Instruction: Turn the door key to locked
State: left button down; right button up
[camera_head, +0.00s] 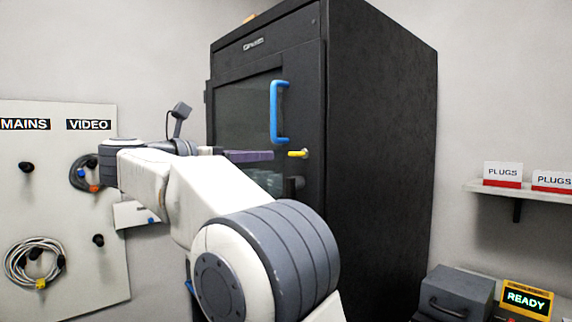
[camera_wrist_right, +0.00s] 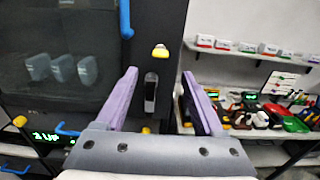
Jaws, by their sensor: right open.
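The door key (camera_head: 298,153) is a small yellow piece on the front of a black cabinet (camera_head: 380,150), below and right of the blue door handle (camera_head: 279,112). In the right wrist view the yellow key (camera_wrist_right: 160,51) shows just beyond and above the gap between my fingertips. My right gripper (camera_head: 270,156) has purple fingers, points at the cabinet front and looks a little left of the key. In the wrist view its fingers (camera_wrist_right: 159,73) are apart with nothing between them. I cannot tell the key's exact turn. My left gripper is out of view.
A dark upright latch (camera_wrist_right: 150,92) sits below the key. A pegboard with hung cables (camera_head: 35,262) is at left. A shelf with PLUGS boxes (camera_head: 503,173) and a READY sign (camera_head: 527,300) are at right. My right arm hides part of the door.

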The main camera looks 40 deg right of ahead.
aim_at(292, 153)
jog(key=d, duration=0.3)
jog(key=d+p, duration=0.1)
jog(key=d, duration=0.2)
jog(key=d+p, duration=0.1)
jog(key=d, duration=0.3)
jog(key=shift+w, duration=0.35)
jog(key=shift+c, duration=0.3)
grip_shut()
